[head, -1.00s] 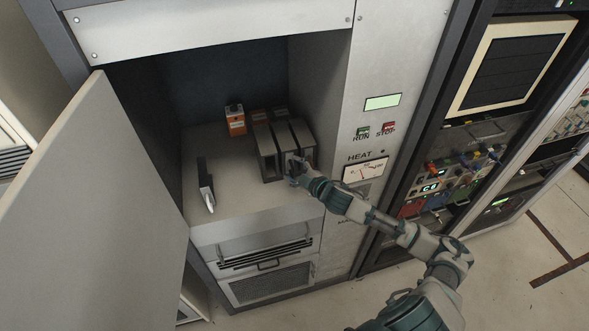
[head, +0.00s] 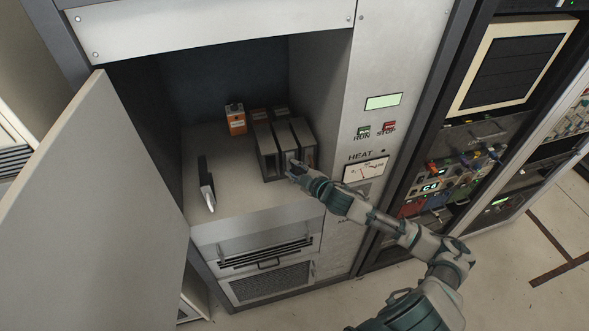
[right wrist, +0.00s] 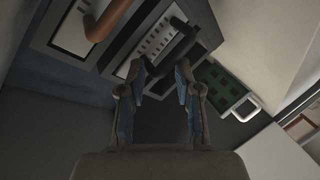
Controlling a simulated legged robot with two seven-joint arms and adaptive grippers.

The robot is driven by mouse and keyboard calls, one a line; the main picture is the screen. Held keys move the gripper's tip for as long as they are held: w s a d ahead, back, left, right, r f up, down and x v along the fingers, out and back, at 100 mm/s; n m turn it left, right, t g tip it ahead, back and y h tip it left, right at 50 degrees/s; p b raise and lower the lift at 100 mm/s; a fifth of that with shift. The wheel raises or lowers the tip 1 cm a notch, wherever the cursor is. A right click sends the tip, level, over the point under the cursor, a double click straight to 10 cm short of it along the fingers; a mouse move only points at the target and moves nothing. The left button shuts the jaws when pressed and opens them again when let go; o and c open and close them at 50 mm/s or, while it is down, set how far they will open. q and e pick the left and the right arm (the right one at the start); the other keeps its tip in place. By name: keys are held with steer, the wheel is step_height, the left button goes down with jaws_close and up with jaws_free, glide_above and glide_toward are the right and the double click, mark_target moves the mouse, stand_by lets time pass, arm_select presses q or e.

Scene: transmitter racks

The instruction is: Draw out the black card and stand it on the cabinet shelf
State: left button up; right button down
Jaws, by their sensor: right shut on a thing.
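My right gripper (head: 292,170) is at the front of the grey upright modules (head: 266,150) on the cabinet shelf (head: 238,203). In the right wrist view its two fingers (right wrist: 161,82) are shut on a black bar handle (right wrist: 180,45) on a module front with a pale slotted face. I take this as the black card's handle; the card's body is hidden in the rack. A thin dark card with a white front (head: 206,184) stands apart on the left of the shelf. My left gripper is not in view.
An orange-fronted box (head: 236,119) stands at the back of the shelf. The open door (head: 95,200) is on the left. A side wall and the HEAT panel (head: 366,172) bound the right. Shelf space is clear between the left card and the rack.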

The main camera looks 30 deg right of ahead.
steer(key=shift+s+a+f, duration=0.15)
steer(key=shift+s+a, duration=0.05)
steer(key=shift+s, duration=0.7)
steer(key=shift+s+a+f, duration=0.2)
steer(key=shift+s+a, duration=0.05)
steer(key=shift+s, duration=0.65)
steer(key=shift+s+a+f, duration=0.15)
steer(key=shift+s+a, duration=0.05)
steer(key=shift+s, duration=0.8)
steer(key=shift+s+r, duration=0.2)
steer(key=shift+s, duration=0.15)
steer(key=shift+w+p, duration=0.1)
steer(key=shift+p, duration=0.25)
steer(key=shift+s+a+r+p, duration=0.15)
steer(key=shift+s+p, duration=0.1)
steer(key=shift+s, duration=0.4)
steer(key=shift+s+a+p, duration=0.15)
steer(key=shift+s+p, duration=0.05)
steer(key=shift+s, duration=0.45)
steer(key=shift+s, duration=0.1)
steer(key=c, duration=1.4)
jaws_free()
